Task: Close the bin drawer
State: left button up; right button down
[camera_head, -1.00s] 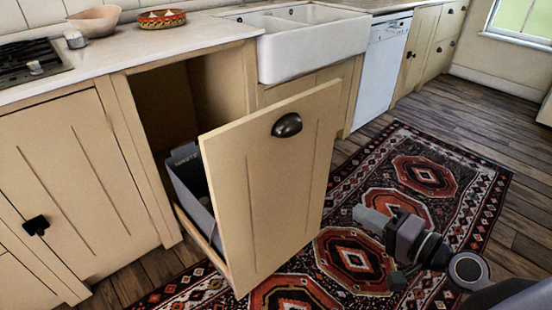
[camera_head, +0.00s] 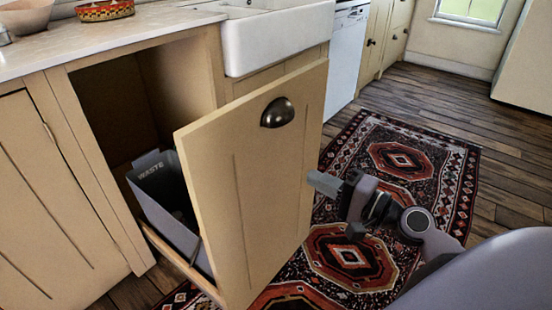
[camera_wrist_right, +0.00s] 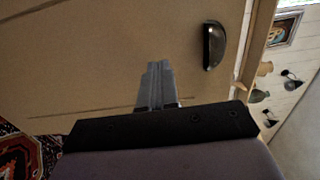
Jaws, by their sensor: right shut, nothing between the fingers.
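The bin drawer is pulled out from the cabinet. Its tall cream front panel (camera_head: 245,195) has a dark cup handle (camera_head: 278,113) near the top. A grey waste bin (camera_head: 165,200) sits behind the panel, partly hidden by it. My right gripper (camera_head: 312,180) is shut and empty. In the head view its tips appear at the panel's right edge, below the handle. In the right wrist view the gripper (camera_wrist_right: 158,68) points at the cream panel (camera_wrist_right: 90,60), with the handle (camera_wrist_right: 214,45) to its right. I cannot tell whether it touches the panel. My left gripper is not in view.
The open cabinet cavity (camera_head: 110,110) is behind the drawer. A white sink (camera_head: 275,40) and a white dishwasher (camera_head: 345,60) stand along the counter. A patterned rug (camera_head: 425,190) covers the floor. Wooden floor (camera_head: 450,105) lies open beyond it.

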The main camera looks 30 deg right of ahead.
aim_at(266, 155)
jog(key=p+x, duration=0.1)
jog(key=x, duration=0.8)
jog(key=shift+w+a+p, duration=0.1)
jog(key=shift+w+p, duration=0.15)
jog(key=shift+p, duration=0.15)
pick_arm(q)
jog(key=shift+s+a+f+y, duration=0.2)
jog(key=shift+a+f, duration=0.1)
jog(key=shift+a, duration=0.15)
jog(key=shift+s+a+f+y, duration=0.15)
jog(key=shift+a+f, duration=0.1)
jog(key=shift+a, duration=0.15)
pick_arm(e)
jog(key=shift+w+a, duration=0.25)
jog(key=shift+w, duration=0.4)
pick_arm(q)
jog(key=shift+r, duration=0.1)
